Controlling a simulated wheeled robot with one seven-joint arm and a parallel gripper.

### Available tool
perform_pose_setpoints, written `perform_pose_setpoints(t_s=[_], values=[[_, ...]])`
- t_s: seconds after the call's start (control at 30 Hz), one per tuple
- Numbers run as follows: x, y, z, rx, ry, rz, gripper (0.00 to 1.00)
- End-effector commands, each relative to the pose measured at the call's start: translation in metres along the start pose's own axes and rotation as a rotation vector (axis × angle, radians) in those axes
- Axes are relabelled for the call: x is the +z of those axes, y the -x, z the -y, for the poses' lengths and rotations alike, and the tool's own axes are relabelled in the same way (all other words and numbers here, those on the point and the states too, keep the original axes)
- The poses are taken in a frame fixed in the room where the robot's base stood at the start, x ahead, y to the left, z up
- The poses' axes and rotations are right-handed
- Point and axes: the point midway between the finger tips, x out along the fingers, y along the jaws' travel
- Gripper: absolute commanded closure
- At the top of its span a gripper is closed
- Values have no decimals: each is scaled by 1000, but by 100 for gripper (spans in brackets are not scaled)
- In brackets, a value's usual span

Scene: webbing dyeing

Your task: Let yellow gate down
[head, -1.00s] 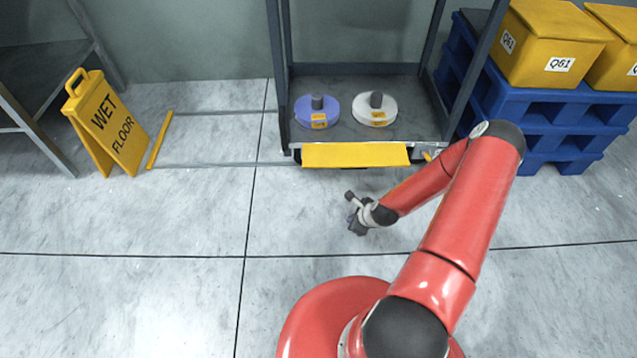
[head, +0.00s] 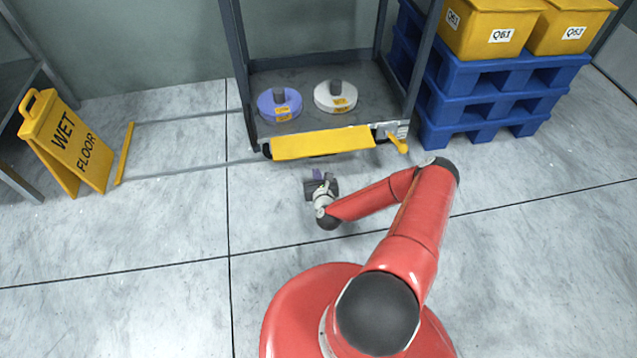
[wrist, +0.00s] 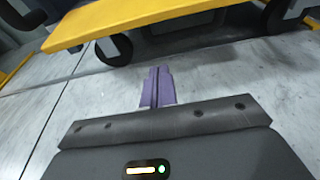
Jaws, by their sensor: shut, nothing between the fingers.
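The yellow gate (head: 322,143) is a long flat panel along the front edge of the wheeled rack's lower deck. It also shows across the top of the wrist view (wrist: 140,18). I cannot tell its exact tilt. A yellow lever (head: 398,145) sticks out from a metal bracket at the gate's right end. My gripper (head: 318,177) is in front of and below the gate, apart from it. Its purple fingers (wrist: 157,87) are shut together with nothing between them, pointing toward the rack's underside.
The rack's deck (head: 310,102) carries a purple spool (head: 279,103) and a white spool (head: 336,96). Blue pallets (head: 475,85) with yellow boxes stand at right. A wet floor sign (head: 68,142) and a yellow floor bar (head: 124,153) are at left. Wheels (wrist: 113,50) show under the gate.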

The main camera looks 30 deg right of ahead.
Motion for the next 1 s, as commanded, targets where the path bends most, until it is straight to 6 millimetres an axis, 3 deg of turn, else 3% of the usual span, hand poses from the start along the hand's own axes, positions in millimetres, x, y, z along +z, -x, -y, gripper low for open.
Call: perform_pose_setpoints(t_s=[0.17, 0.23, 0.4, 0.87, 1.0], values=[[3, -34, 0, 1, 2, 1, 100], [19, -26, 0, 2, 1, 1, 100], [34, -20, 0, 2, 1, -1, 100], [39, -18, 0, 0, 1, -4, 100], [54, -14, 1, -2, 1, -71, 100]])
